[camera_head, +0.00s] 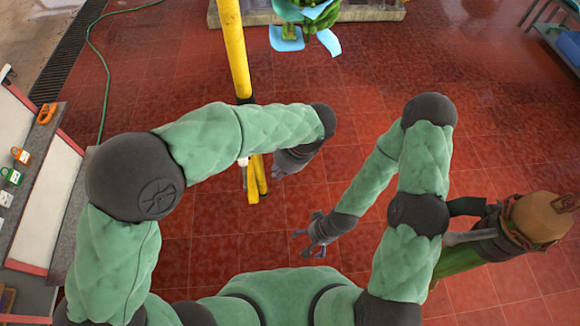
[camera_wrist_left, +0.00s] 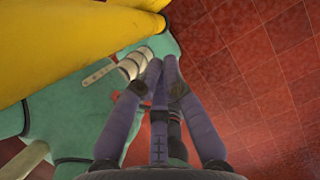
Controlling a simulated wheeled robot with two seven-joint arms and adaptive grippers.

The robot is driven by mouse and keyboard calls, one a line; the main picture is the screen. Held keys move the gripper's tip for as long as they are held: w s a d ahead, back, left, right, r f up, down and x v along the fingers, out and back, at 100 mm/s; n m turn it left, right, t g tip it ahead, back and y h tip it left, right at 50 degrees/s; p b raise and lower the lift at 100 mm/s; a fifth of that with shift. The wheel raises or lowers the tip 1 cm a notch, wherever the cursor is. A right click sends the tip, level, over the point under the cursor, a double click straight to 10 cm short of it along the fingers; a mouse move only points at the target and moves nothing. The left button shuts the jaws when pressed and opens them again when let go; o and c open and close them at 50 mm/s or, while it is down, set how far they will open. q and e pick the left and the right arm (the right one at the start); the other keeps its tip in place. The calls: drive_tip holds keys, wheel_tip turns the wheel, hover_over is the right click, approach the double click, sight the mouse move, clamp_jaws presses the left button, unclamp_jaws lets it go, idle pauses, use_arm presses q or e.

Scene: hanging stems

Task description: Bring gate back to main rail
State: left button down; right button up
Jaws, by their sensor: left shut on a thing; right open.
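A long yellow bar (camera_head: 235,50) comes down from the top edge in the head view, ending at a dark joint beside my left forearm. Shorter yellow bars (camera_head: 255,180) show below that arm. I cannot tell for sure which yellow part is the gate and which the main rail. My left gripper (camera_head: 279,171) is just right of the lower bars. In the left wrist view its fingers (camera_wrist_left: 164,66) are closed together next to a pale cylindrical piece (camera_wrist_left: 136,62), with large yellow bars (camera_wrist_left: 70,35) beyond. The grip contact is partly hidden. My right gripper (camera_head: 308,240) is open and empty, lower down.
A leafy green stem with blue sheets (camera_head: 305,18) hangs at the top. A capped figure (camera_head: 540,220) is at the right. A counter (camera_head: 45,200) with orange and green tools stands at the left. A green hose (camera_head: 105,80) lies on the red tiled floor (camera_head: 470,130).

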use_arm(q)
drive_tip(key=shift+w+a, duration=0.1)
drive_tip(key=shift+a, duration=0.25)
drive_tip(key=a, duration=0.4)
drive_tip(key=shift+a, duration=0.35)
drive_tip(key=shift+d, duration=0.35)
drive_tip(key=shift+r, duration=0.25)
approach(260, 171)
drive_tip(key=shift+w+d+f, duration=0.25)
drive_tip(key=shift+w, duration=0.1)
